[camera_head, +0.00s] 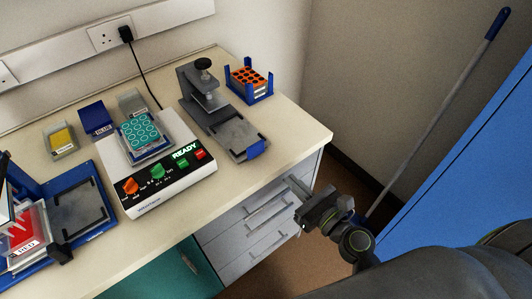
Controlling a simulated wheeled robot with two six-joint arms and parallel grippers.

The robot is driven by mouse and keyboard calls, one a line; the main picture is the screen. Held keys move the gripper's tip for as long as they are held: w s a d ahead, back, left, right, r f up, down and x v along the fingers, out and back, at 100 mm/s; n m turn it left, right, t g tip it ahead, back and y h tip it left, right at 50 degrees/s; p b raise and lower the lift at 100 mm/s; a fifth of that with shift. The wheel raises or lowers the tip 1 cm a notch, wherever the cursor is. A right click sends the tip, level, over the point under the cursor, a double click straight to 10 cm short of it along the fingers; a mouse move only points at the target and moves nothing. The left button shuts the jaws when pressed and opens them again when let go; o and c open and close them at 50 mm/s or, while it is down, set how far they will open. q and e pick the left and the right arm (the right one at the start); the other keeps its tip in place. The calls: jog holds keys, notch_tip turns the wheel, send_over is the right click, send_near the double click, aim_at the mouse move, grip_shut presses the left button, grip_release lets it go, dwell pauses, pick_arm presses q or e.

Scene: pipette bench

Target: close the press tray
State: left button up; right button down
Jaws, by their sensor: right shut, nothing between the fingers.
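The press (192,98) is a dark grey stand with a black knob on top, at the back middle of the bench. Its tray (238,136), a grey plate with dark corner pieces and a blue front tab (256,150), sticks out of the press towards the bench's front edge. The tray looks empty. My right gripper (304,211) is shut and empty. It is beyond the bench's front edge, in front of the drawers, right of and below the tray in the picture and apart from it. My left gripper is not in view.
A blue rack with orange-topped tubes (248,80) stands right of the press. A white heater marked READY (172,182) carries a teal-welled plate (141,131) left of the tray. Blue fixtures (95,232) fill the left. Drawer handles (268,222) stick out below the bench top.

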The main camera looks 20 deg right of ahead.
jog(key=p, duration=0.3)
send_near(234, 130)
jog(key=s+r, duration=0.1)
jog(key=s+d+r, duration=0.1)
jog(key=s, duration=0.1)
jog(key=s+r, duration=0.1)
jog(key=shift+s+d, duration=0.3)
jog(key=shift+d, duration=0.05)
jog(key=b+x, duration=0.2)
jog(key=x, duration=1.2)
jog(key=shift+w+a+f, duration=0.1)
jog(key=shift+w+f, duration=0.05)
jog(key=shift+w, duration=0.3)
jog(key=shift+r, duration=0.3)
jog(key=shift+r, duration=0.1)
jog(key=shift+a, duration=0.1)
